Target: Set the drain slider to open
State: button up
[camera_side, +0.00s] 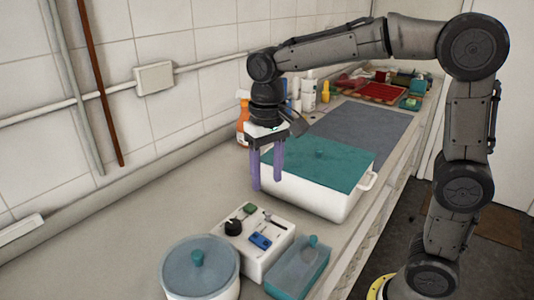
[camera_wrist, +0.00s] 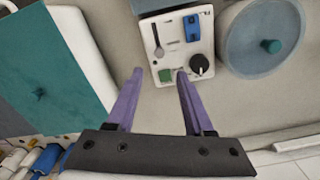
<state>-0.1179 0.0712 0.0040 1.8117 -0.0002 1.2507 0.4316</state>
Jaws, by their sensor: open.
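A white control box (camera_side: 255,250) stands on the counter in the side view, and it also shows at the top of the wrist view (camera_wrist: 174,52). A narrow slot with a dark grey slider (camera_wrist: 158,50) runs along its left part in the wrist view; in the side view the slider (camera_side: 270,217) is at the far right of the top face. Any label is too small to read, so I cannot tell which end is open. My gripper (camera_side: 267,182) has two purple fingers pointing down, apart and empty, above and behind the box. Its fingertips (camera_wrist: 159,72) show near the box's edge.
The box also carries a black knob (camera_wrist: 199,64), a green button (camera_wrist: 165,75) and a blue switch (camera_wrist: 192,27). A large teal-lidded pot (camera_side: 322,190) stands behind, close to my gripper.

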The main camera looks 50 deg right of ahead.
jog(key=shift+r, duration=2.7)
jog(key=s+d+r+t, duration=0.2)
jog(key=s+d+t, duration=0.1)
jog(key=s, duration=0.8)
jog(key=s+d+f+n+t, duration=0.1)
jog(key=s+f+n+t, duration=0.1)
jog(key=s+f, duration=0.4)
notch_tip(320, 180, down, 2)
jog(key=shift+s+f+n+t, duration=0.25)
jog(key=shift+n+t, duration=0.05)
jog(key=shift+n, duration=0.5)
